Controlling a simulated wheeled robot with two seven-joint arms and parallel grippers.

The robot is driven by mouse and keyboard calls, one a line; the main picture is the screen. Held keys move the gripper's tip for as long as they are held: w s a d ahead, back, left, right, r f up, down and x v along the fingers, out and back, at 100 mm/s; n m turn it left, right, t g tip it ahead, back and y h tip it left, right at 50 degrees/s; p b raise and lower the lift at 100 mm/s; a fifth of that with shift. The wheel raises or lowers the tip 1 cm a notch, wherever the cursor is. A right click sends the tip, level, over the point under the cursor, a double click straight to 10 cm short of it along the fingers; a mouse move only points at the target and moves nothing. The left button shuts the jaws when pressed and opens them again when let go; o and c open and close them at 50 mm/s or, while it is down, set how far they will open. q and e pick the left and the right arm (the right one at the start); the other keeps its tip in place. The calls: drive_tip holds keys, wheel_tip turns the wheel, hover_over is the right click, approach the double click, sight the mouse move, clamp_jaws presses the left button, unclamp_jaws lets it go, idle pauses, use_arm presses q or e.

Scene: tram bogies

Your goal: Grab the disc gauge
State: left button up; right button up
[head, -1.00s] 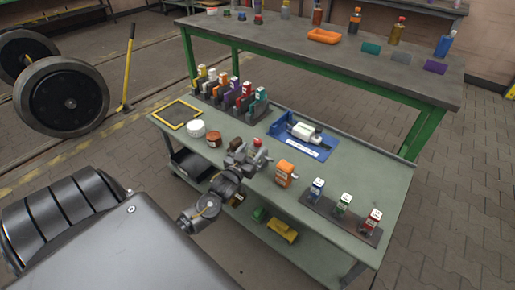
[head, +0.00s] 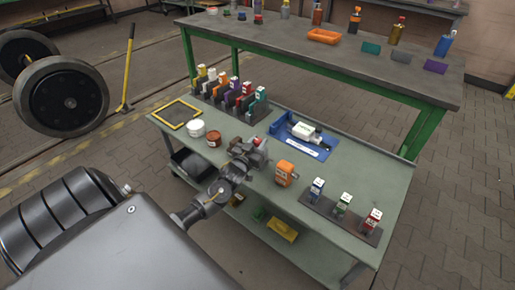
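My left gripper (head: 249,151) is over the near side of the green-grey bench, its arm coming in from the lower left. Its fingers are at a small red and pale grey item (head: 262,143), which they partly cover. This item may be the disc gauge, but it is too small to tell. I cannot see whether the fingers are closed on it. An orange device (head: 285,172) stands upright just to the right, apart from the gripper. My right gripper is not in view.
On the bench (head: 345,165) are a white tub (head: 196,128), a brown-red tub (head: 214,139), a rack of several coloured devices (head: 232,95), a blue tray (head: 283,134) with a white tool and a dark strip (head: 340,221) with three small devices. A taller table (head: 280,45) stands behind.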

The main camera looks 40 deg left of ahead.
use_arm(q)
clamp_jaws()
idle(0.9)
drive_tip(key=shift+r, duration=0.1)
